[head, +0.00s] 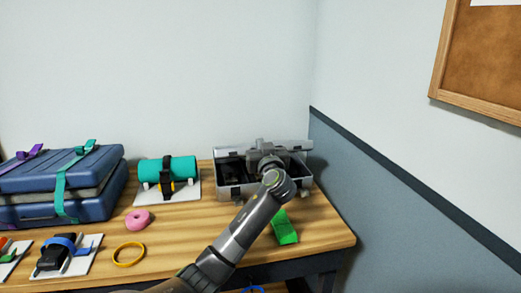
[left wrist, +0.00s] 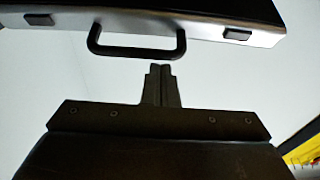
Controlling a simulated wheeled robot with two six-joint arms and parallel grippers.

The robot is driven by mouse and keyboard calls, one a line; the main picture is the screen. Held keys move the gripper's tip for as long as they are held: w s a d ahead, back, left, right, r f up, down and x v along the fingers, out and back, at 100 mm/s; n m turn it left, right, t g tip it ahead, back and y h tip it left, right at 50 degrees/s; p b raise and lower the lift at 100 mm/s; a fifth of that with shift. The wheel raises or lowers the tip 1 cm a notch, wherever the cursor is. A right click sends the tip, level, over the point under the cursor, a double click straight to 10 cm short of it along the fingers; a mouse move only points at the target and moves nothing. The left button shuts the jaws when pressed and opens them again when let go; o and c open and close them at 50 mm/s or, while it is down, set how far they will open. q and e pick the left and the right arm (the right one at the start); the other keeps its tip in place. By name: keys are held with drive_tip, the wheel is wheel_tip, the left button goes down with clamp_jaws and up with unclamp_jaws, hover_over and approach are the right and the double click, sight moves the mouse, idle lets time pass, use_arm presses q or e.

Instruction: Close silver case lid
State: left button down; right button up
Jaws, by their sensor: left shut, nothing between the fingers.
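The silver case (head: 222,186) stands at the back right of the table, with its dark inside showing. Its lid (head: 296,146) is open and shows as a narrow grey band above the case. In the left wrist view a silver case edge (left wrist: 195,38), which looks like the lid's, crosses the top, with a black handle (left wrist: 135,54) and two dark latches. My left gripper (head: 265,152) is in front of the lid and over the case, hiding its middle. In the wrist view its shut, empty fingers (left wrist: 160,70) end just below the handle; contact cannot be told.
A green block (head: 285,228) lies in front of the case beside my arm. A teal roll (head: 180,167) on a white stand is left of the case. A pink ring (head: 138,219), a yellow ring (head: 129,254) and blue suitcases (head: 90,208) are farther left. The wall is close on the right.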

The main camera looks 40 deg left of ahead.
drive_tip(key=shift+w+d+f+b, duration=0.1)
drive_tip(key=shift+w+f+b, duration=0.6)
drive_tip(key=shift+b, duration=0.55)
drive_tip(key=shift+w+d+f+b, duration=0.1)
drive_tip(key=shift+w+f+b, duration=0.35)
drive_tip(key=shift+w+b, duration=0.6)
drive_tip(key=shift+s, duration=0.1)
